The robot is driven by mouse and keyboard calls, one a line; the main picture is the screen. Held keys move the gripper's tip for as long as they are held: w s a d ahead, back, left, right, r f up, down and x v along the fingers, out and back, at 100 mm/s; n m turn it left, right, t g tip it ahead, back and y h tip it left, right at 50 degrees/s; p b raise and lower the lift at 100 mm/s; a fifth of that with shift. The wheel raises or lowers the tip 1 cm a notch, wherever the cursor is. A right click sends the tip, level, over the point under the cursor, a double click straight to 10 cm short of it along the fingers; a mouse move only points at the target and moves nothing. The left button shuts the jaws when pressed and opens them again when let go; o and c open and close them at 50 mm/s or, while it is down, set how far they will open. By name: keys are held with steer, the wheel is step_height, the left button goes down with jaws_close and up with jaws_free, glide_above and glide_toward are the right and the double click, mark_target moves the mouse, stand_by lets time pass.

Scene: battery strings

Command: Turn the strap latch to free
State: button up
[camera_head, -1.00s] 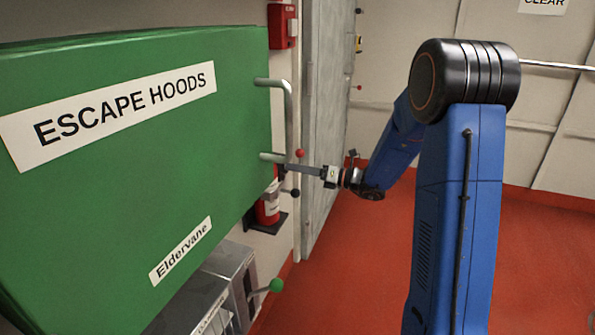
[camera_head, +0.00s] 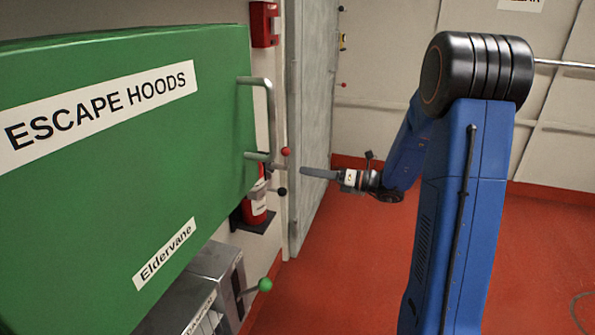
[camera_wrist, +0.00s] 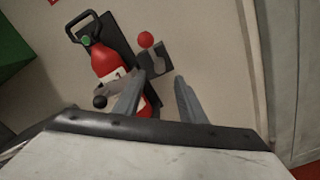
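A red fire extinguisher (camera_wrist: 105,62) hangs on a dark wall bracket. A grey strap piece (camera_wrist: 117,82) crosses its body, and a black ball knob (camera_wrist: 100,101) sticks out there; the knob also shows in the head view (camera_head: 282,191). Beside it, a lever with a red ball (camera_wrist: 145,40) stands on a grey plate (camera_wrist: 156,62). I cannot tell for sure which of these is the strap latch. My gripper (camera_wrist: 160,78) is open and empty, its left finger overlapping the extinguisher's edge in the wrist view. In the head view my gripper (camera_head: 304,172) is right of both balls, apart from them.
A green "ESCAPE HOODS" cabinet (camera_head: 110,190) with a grey handle (camera_head: 270,110) fills the left side. Below it, a grey box (camera_head: 205,285) carries a green-ball lever (camera_head: 265,285). A grey panel (camera_head: 312,120) stands behind my gripper. The red floor to the right is open.

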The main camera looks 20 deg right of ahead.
steer(key=v, duration=0.7)
steer(key=shift+s+d, duration=0.2)
steer(key=shift+d, duration=0.1)
steer(key=s+a+n+g+h, duration=0.2)
steer(key=s+a+n+g, duration=0.3)
steer(key=s+a+n, duration=0.4)
steer(key=s+a+n+g+h, duration=0.35)
steer(key=s+a+n, duration=0.3)
steer(key=s, duration=0.45)
steer(key=s+d+n+t+h, duration=0.1)
steer(key=s+d+n+h, duration=0.3)
steer(key=s+n, duration=0.3)
steer(key=s+d+n+t+h, duration=0.1)
steer(key=s+d+n+h, duration=0.2)
steer(key=s+n+h, duration=0.2)
steer(key=s+n, duration=0.2)
steer(key=n, duration=0.2)
steer(key=shift+s+d+r+n+t, duration=0.25)
steer(key=shift+d+r+n+t, duration=0.1)
steer(key=shift+d+r, duration=0.05)
steer(key=shift+o, duration=0.5)
